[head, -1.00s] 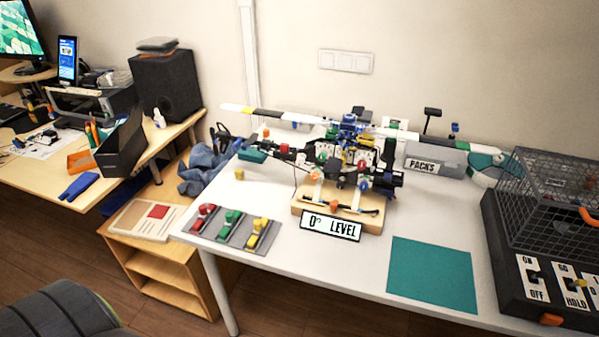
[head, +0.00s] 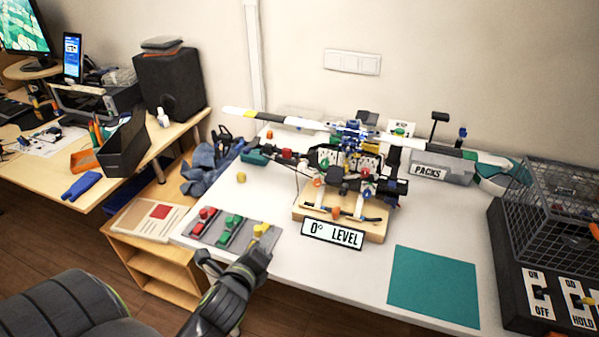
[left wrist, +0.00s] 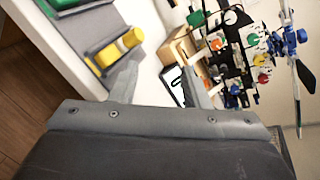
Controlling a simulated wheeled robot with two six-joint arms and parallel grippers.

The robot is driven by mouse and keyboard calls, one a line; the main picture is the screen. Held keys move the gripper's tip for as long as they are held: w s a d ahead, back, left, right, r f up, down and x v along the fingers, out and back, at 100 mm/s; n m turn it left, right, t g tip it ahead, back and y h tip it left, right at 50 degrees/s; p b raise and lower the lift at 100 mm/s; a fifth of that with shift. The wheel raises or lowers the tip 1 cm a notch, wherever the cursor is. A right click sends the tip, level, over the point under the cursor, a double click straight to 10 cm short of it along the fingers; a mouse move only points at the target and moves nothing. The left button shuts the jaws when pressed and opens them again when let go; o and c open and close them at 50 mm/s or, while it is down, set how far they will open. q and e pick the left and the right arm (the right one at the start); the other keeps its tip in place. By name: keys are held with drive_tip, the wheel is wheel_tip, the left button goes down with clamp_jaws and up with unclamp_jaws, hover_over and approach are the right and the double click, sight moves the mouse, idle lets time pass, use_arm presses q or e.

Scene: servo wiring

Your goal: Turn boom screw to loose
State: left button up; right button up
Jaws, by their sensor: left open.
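A model helicopter (head: 352,160) stands on a wooden base (head: 375,231), with several coloured knobs on its frame. A dark boom (head: 287,155) with red and green parts reaches left from it. I cannot tell which knob is the boom screw. My left gripper (head: 234,257) is open and empty at the table's front edge, in front of the coloured clamps and well short of the helicopter. In the left wrist view, its spread fingers (left wrist: 163,78) show, with the helicopter (left wrist: 248,50) beyond at upper right. My right gripper is not in view.
A grey tray with red, green and yellow clamps (head: 231,228) lies close to my left gripper. A "0° LEVEL" sign (head: 332,234) stands before the base. A teal mat (head: 433,287), a grey PACKS bin (head: 440,167) and a wire cage (head: 565,205) are to the right.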

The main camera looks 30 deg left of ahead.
sight(301, 169)
use_arm(q)
drive_tip(key=w+d+r+m+t+h, duration=0.15)
drive_tip(key=w+r+m+t, duration=0.25)
drive_tip(key=r+m, duration=0.4)
drive_tip(key=shift+m+y, duration=0.25)
drive_tip(key=shift+m, duration=0.45)
drive_tip(key=x, duration=1.1)
drive_tip(key=f+x, duration=0.1)
drive_tip(key=x, duration=0.4)
drive_tip(key=shift+w+a, duration=0.2)
drive_tip(key=shift+w, duration=0.1)
drive_tip(key=shift+f, duration=0.1)
clamp_jaws()
